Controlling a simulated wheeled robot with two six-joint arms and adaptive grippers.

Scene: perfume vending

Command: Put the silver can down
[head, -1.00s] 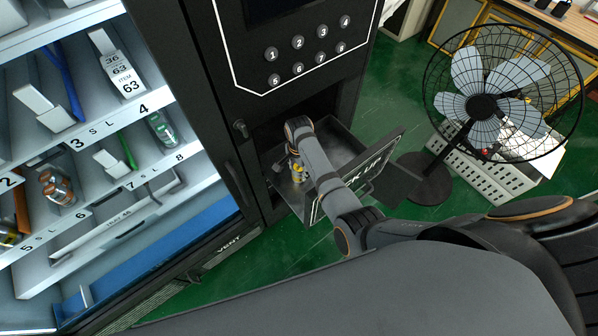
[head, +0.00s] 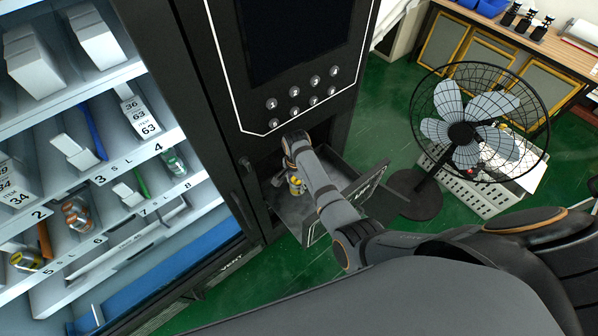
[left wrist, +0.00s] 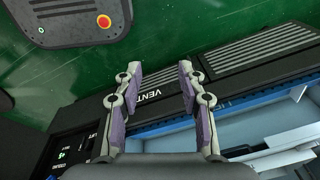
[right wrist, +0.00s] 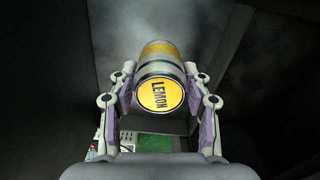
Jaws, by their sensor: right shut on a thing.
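My right gripper (right wrist: 160,90) is shut on a silver can (right wrist: 155,68) with yellow parts and a yellow end marked LEMON, seen end-on between the fingers in the right wrist view. In the head view, the can (head: 296,186) is a small yellow and silver patch beside my right gripper (head: 284,182), low in the open pull-out bin (head: 312,230) of the vending machine. My forearm hides part of them, and I cannot tell whether the can touches the bin floor. My left gripper (left wrist: 158,80) is open and empty over the machine's lower front.
The black vending machine (head: 245,110) has lit shelves (head: 110,180) with small items on the left. The bin's front panel (head: 350,200) stands tilted outward near my right arm. A black fan (head: 465,135) stands on the green floor to the right.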

